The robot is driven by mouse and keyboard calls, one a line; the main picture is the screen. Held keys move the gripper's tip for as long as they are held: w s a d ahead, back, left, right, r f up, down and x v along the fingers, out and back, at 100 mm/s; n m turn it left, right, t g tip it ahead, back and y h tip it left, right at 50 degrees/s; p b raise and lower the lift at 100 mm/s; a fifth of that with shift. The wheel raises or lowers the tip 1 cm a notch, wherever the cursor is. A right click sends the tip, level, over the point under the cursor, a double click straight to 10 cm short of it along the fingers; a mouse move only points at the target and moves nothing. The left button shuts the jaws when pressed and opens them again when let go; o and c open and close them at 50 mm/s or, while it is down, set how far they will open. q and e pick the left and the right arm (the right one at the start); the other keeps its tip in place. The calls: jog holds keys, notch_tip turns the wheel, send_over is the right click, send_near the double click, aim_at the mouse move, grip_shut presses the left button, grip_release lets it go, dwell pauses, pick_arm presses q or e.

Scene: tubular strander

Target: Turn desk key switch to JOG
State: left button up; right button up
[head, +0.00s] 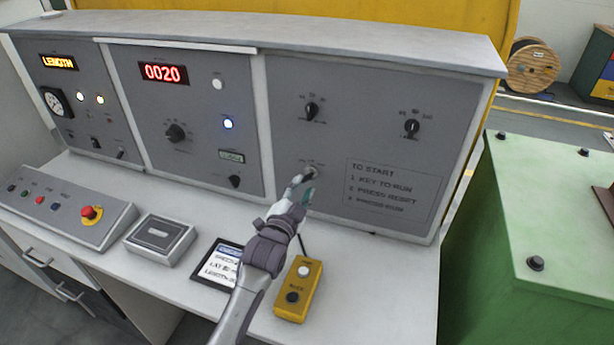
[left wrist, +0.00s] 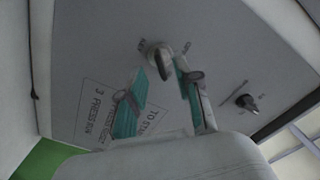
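The desk key switch (head: 309,173) is a small round silver lock on the grey right-hand desk panel, above and left of the "TO START" text. It is partly hidden by my left gripper (head: 302,187) in the head view. In the left wrist view, the key switch (left wrist: 157,56) sits just beyond the fingertips. My left gripper (left wrist: 164,66) has its teal-padded fingers apart, one on each side of the switch. I cannot tell whether they touch it. The position labels around the switch are too small to read. My right gripper is not in view.
Two black rotary knobs (head: 311,110) (head: 411,127) sit higher on the same panel. A yellow pendant box (head: 298,289), a dark tablet (head: 217,264) and a grey box (head: 160,238) lie on the desktop. A green cabinet (head: 550,210) stands to the right.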

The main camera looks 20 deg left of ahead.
aim_at(306, 181)
pick_arm(q)
jog(key=w, duration=0.2)
jog(key=shift+w, duration=1)
jog(key=shift+c, duration=0.5)
grip_shut()
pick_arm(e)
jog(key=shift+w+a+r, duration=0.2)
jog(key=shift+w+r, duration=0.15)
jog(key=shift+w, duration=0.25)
